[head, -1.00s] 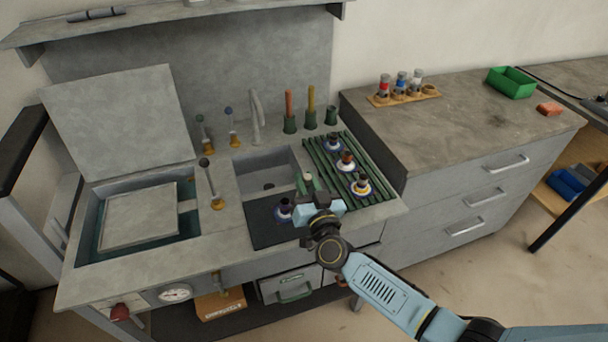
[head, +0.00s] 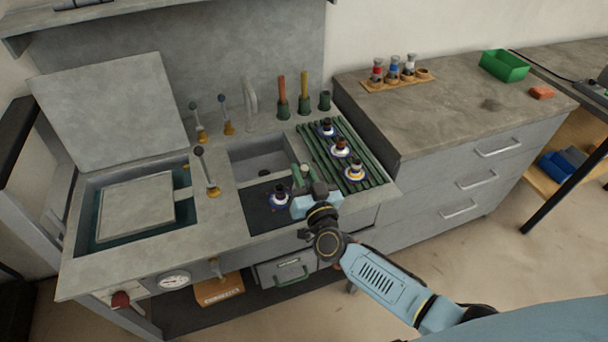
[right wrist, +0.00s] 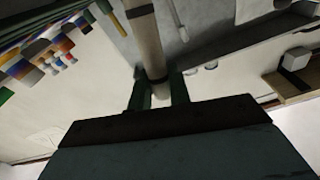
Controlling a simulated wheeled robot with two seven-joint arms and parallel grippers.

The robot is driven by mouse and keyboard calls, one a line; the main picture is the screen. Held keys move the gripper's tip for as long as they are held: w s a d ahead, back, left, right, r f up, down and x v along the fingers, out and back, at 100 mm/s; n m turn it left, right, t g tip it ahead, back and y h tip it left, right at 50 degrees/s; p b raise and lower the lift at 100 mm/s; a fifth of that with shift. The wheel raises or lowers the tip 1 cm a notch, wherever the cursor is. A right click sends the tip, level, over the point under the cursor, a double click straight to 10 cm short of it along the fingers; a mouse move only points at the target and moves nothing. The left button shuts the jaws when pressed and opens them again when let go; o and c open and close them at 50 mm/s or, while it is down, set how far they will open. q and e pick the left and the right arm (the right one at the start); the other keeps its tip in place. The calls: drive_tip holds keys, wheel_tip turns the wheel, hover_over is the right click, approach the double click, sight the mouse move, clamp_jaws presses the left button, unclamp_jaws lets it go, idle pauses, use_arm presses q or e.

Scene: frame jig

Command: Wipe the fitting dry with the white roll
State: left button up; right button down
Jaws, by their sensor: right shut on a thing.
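A dark-topped fitting (head: 279,195) with a white and blue base stands upright on the black mat (head: 262,221) in front of the sink. Similar fittings (head: 326,127), (head: 340,148), (head: 355,170) stand on the green slatted rack (head: 374,180). My right gripper (head: 306,186) is just right of the mat fitting, shut on a pale, slim roll, which I take as the white roll (head: 304,169). In the right wrist view, the roll (right wrist: 146,40) runs up from between the fingers (right wrist: 159,92). Contact between roll and fitting cannot be told. My left gripper is out of view.
The sink basin (head: 262,160) lies behind the mat. Green cups hold an orange handle (head: 282,90) and a yellow handle (head: 304,84); a third cup (head: 324,101) looks empty. Levers (head: 207,175) stand left. A wooden holder (head: 397,82) and green bin (head: 504,66) sit on the right counter.

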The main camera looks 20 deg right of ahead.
drive_tip(key=shift+w, duration=0.75)
idle(0.8)
drive_tip(key=shift+s+p, duration=0.1)
drive_tip(key=shift+p, duration=0.2)
drive_tip(key=shift+s+p, duration=0.55)
drive_tip(key=shift+s, duration=0.7)
wheel_tip(320, 180, up, 7)
drive_tip(key=p, duration=0.7)
